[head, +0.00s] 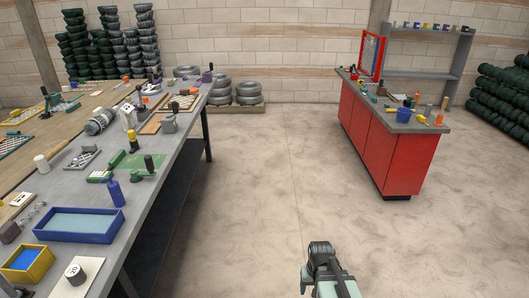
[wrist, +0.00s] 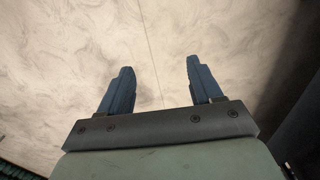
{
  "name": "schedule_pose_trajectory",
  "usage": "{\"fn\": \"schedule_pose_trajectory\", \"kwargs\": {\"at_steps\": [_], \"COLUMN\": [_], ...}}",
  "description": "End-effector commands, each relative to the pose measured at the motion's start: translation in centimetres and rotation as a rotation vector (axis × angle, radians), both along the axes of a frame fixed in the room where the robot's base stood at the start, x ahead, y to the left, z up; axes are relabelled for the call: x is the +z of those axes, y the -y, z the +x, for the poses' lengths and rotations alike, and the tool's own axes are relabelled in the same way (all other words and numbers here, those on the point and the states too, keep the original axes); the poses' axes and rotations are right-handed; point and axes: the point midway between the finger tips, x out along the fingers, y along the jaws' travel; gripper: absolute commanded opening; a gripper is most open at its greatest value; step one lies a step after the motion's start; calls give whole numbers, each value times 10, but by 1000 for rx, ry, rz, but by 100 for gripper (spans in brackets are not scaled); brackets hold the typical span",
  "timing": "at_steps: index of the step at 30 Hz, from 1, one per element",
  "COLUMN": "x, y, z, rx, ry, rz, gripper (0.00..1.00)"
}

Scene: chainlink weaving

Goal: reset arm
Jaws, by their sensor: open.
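My gripper (wrist: 160,82) shows in the wrist view with its two dark blue fingers apart and nothing between them. It hangs over bare concrete floor. In the head view, part of my arm shows at the bottom, right of centre, over open floor and clear of both the bench and the cabinet. The fingertips cannot be made out in the head view.
A long grey workbench (head: 150,187) with trays and tools stands at left. A red cabinet (head: 378,140) with a cluttered grey top stands at right. Tyre stacks (head: 234,92) and a shelf (head: 425,75) line the back. The floor (head: 275,180) between is clear.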

Motion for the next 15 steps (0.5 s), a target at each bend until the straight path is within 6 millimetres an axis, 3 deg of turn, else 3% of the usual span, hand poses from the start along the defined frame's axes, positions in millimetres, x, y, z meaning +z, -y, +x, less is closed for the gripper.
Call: {"fn": "schedule_pose_trajectory", "kwargs": {"at_steps": [10,15], "x": [-50,-83], "y": [1,1], "z": [-44,-79], "rx": [2,1], "ry": [-107,-184], "rz": [-1,0], "gripper": [64,64]}}
